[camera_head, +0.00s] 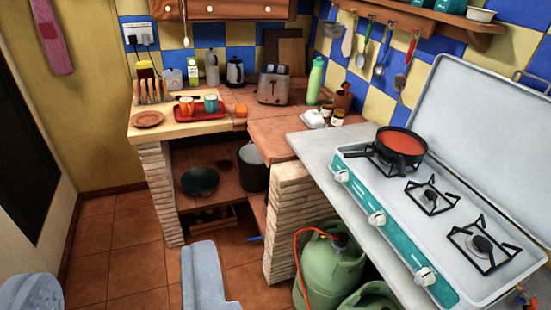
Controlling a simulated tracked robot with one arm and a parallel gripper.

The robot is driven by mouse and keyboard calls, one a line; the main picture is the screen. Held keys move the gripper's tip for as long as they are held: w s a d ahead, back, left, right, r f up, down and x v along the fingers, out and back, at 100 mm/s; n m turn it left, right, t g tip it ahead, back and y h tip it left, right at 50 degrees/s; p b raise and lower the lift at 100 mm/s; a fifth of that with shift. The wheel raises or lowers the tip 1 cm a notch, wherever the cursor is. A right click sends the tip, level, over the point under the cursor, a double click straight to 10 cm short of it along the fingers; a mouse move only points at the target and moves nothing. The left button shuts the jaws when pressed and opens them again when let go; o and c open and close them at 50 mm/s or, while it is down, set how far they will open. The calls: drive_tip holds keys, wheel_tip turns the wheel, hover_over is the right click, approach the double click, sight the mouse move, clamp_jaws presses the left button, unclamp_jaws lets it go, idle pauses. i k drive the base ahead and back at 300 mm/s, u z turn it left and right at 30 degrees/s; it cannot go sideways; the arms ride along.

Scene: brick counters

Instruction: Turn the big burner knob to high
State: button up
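A white camping stove with a teal front panel (390,235) stands on the right counter with its lid (480,130) raised. Three white knobs sit along the panel: a far one (341,176), a middle one (377,218) and a near one (425,276). A pan of red sauce (402,147) covers the far burner. The middle burner (431,195) and near burner (482,243) are bare; the near one looks larger, partly because it is closer. No flame shows. My gripper (115,285) shows as two blue-grey fingers at the lower left, wide apart and empty, away from the stove.
Green gas bottles (329,268) with an orange hose stand under the right counter (300,145). Brick supports (290,215) hold up the counters. A toaster (273,84), a green bottle (316,80) and a red tray (200,114) stand farther back. The tiled floor (125,235) at left is clear.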

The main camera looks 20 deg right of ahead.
sight(343, 174)
drive_tip(key=u, duration=0.15)
drive_tip(key=i, duration=0.85)
drive_tip(key=z, duration=0.2)
